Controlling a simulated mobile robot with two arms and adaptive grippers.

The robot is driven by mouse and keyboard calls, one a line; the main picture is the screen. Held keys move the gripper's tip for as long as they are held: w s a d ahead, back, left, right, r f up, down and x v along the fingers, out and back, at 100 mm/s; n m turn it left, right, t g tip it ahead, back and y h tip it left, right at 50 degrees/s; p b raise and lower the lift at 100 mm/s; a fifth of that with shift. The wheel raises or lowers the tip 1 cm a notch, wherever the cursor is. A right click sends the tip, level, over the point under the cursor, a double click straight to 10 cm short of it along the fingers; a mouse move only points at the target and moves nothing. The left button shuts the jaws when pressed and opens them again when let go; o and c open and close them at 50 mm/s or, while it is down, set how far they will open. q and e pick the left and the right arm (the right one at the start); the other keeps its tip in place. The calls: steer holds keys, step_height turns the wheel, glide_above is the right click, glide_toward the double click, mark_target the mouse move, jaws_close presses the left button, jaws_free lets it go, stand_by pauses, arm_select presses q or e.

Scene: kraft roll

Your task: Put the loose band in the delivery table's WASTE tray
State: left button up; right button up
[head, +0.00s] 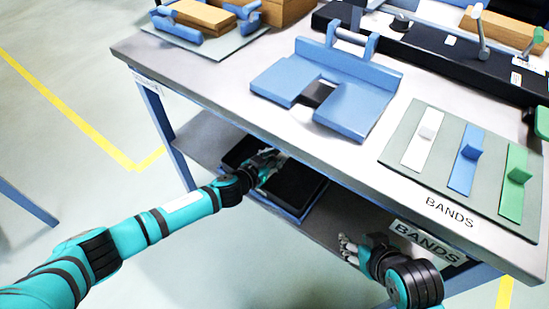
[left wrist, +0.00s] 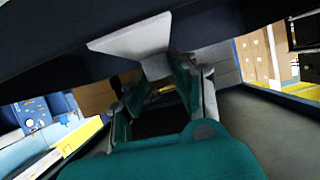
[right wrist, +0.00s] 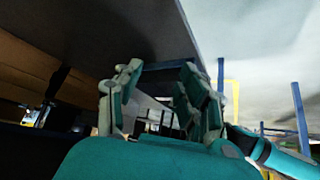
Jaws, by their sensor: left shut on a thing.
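My left gripper (head: 268,160) reaches under the table top, over a dark tray with a blue rim (head: 297,192) on the lower shelf. In the left wrist view it is shut on the tab of a pale flat band (left wrist: 132,40). The band's plate is beyond the fingertips, close to a dark surface. In the head view the hand mostly hides this band. No WASTE label is readable. My right gripper (head: 347,250) is open and empty beside the table's front edge; its parted fingers also show in the right wrist view (right wrist: 160,95).
White (head: 421,140), blue (head: 466,160) and green (head: 515,180) bands lie on a grey mat marked BANDS. A blue fixture (head: 345,105) stands on the table top. The table's front edge (head: 240,125) overhangs the shelf. Open floor (head: 60,150) lies to the left.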

arm_select(q)
steer(key=shift+f, duration=0.35)
steer(key=o, duration=1)
arm_select(e)
steer(key=shift+w+a+r+t, duration=0.2)
steer(key=shift+w+r+t, duration=0.1)
steer(key=shift+w, duration=0.25)
steer(key=shift+w+a+r+t, duration=0.2)
steer(key=shift+w+r, duration=0.1)
steer(key=shift+w, duration=0.25)
